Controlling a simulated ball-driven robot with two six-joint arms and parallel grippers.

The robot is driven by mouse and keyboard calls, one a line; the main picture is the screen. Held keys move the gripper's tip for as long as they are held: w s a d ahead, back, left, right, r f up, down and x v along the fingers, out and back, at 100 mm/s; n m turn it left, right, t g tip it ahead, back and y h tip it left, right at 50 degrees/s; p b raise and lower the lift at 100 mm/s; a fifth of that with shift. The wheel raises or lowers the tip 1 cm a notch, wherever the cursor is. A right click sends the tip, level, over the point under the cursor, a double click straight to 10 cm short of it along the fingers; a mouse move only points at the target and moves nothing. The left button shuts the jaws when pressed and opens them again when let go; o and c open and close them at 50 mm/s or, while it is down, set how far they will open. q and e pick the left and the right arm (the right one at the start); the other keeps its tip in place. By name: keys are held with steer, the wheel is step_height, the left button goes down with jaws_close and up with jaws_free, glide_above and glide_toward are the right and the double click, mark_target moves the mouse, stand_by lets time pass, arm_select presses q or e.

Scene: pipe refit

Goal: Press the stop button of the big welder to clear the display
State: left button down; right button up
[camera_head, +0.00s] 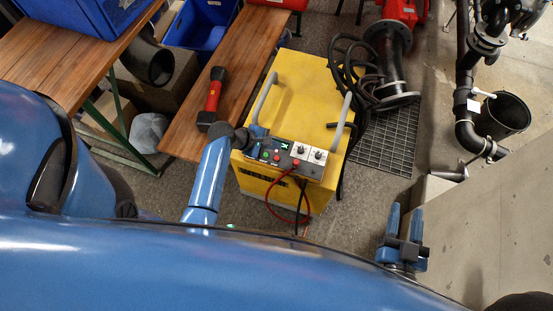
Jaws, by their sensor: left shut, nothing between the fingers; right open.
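The big welder is a yellow box (300,97) with grey handles, standing on the floor in the middle of the view. Its front edge carries a dark control panel (284,166) with small coloured buttons (265,154), a display and white dial plates (308,153). The buttons are too small to tell which is the stop button. My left gripper (260,133) is shut and empty at the left end of the panel, close above the display and buttons. I cannot tell whether it touches them. My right gripper (404,230) is open and empty, away to the lower right.
A red and black power tool (212,95) lies on the wooden bench (190,128) left of the welder. Black cables (352,70) lie behind it on the right, near a floor grate (388,145). A red cable (272,207) hangs in front. A black bucket (504,116) and pipes stand right.

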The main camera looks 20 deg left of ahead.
arm_select(q)
step_height(320, 180, down, 4)
steer(key=b, duration=0.4)
steer(key=shift+f, duration=0.2)
steer(key=shift+f+b, duration=0.55)
steer(key=shift+f, duration=0.4)
steer(key=shift+f, duration=0.95)
stand_by(1.6)
steer(key=shift+r, duration=0.15)
steer(key=shift+r+p, duration=0.8)
steer(key=shift+p, duration=0.1)
step_height(320, 180, up, 5)
steer(key=p, duration=0.5)
stand_by(0.4)
stand_by(0.8)
